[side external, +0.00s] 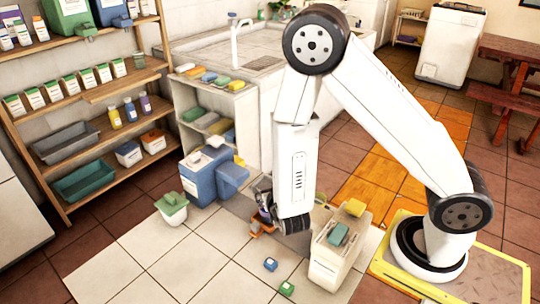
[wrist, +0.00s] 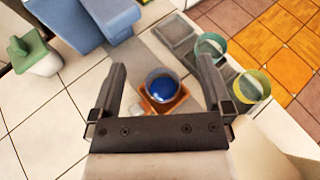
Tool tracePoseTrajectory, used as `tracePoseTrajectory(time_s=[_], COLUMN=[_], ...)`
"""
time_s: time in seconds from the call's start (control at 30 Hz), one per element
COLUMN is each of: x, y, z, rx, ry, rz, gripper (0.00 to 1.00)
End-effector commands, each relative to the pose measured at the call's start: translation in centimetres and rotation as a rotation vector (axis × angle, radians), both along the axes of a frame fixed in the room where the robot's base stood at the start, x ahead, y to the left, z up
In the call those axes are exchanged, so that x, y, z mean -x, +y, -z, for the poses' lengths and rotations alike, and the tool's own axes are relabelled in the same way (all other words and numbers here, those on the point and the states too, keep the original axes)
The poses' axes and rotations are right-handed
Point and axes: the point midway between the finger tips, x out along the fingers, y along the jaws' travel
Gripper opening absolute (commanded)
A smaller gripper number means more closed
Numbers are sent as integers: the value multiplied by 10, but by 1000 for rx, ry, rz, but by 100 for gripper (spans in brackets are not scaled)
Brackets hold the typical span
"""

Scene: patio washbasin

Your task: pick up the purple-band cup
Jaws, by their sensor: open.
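In the wrist view, a cup (wrist: 162,85) with a greyish-purple rim and a deep blue inside stands on an orange-brown square base (wrist: 150,106). I take it as the purple-band cup; its outer wall is mostly hidden from above. My gripper (wrist: 161,68) is open, with one finger on either side of the cup and visible gaps between. In the side external view my gripper (side external: 268,212) is low near the floor tiles, and the wrist link largely hides the cup.
A teal-rimmed cup (wrist: 211,47) and a yellow-green-rimmed cup (wrist: 252,86) stand right of my gripper on grey squares. A blue bin (side external: 203,180) and a green-lidded pot (side external: 172,208) stand left. A cream box (side external: 333,258) stands right. Pale floor tiles in front are mostly clear.

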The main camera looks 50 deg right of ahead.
Motion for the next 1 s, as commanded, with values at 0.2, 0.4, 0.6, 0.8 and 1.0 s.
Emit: tracePoseTrajectory(time_s=[0.2, 0.4, 0.6, 0.8, 1.0], x=[0, 0, 0, 0, 0], y=[0, 0, 0, 0, 0], z=[11, 12, 21, 36, 47], rx=[0, 0, -1, 0, -1], ry=[0, 0, 1, 2, 1], rz=[-1, -1, 0, 1, 0], gripper=[100, 100, 100, 100, 100])
